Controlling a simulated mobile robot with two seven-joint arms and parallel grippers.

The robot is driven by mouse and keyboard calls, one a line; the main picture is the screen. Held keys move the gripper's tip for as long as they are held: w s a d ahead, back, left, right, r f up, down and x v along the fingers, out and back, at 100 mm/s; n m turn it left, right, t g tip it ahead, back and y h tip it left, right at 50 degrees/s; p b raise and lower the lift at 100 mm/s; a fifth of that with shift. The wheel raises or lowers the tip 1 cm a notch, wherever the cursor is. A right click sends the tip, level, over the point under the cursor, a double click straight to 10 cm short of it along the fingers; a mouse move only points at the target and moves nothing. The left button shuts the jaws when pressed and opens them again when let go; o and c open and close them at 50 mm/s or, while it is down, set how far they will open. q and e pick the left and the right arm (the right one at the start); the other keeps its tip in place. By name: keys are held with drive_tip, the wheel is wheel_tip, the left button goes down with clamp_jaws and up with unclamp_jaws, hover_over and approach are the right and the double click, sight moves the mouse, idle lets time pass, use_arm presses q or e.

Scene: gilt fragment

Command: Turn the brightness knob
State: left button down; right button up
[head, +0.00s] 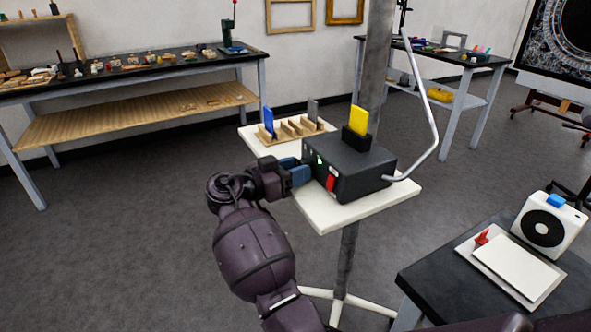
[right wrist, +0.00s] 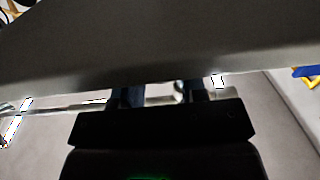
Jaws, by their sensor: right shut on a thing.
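The black box (head: 352,172) stands on a small white stand table and has a red switch (head: 331,184) on its front face. My right gripper (head: 298,172) is at the left end of that face, its blue fingers against it. In the right wrist view, the fingers (right wrist: 162,95) reach up to the underside of a wide grey surface (right wrist: 160,45), apparently the box. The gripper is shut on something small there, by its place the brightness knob. The knob itself is hidden by the fingers, so its angle cannot be seen. My left gripper is not in view.
A yellow plate (head: 359,120) stands in a slot on the box, and a bent white lamp arm (head: 424,110) rises at its right. A wooden rack (head: 292,130) with a blue plate (head: 268,120) is behind. A dark table (head: 430,275) is at lower right. Floor at left is clear.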

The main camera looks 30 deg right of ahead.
drive_tip(key=shift+f+m+b, duration=0.45)
drive_tip(key=shift+m+b, duration=0.45)
drive_tip(key=shift+b, duration=0.15)
drive_tip(key=shift+r, duration=0.1)
drive_tip(key=shift+r+m+b, duration=0.1)
drive_tip(key=shift+m+b, duration=0.2)
drive_tip(key=shift+m, duration=0.1)
drive_tip(key=shift+r, duration=0.3)
drive_tip(key=o, duration=0.9)
drive_tip(key=shift+c, duration=0.2)
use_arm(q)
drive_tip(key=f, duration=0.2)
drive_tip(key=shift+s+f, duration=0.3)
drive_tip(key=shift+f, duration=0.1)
use_arm(e)
drive_tip(key=shift+o, duration=0.3)
drive_tip(key=shift+a, duration=0.1)
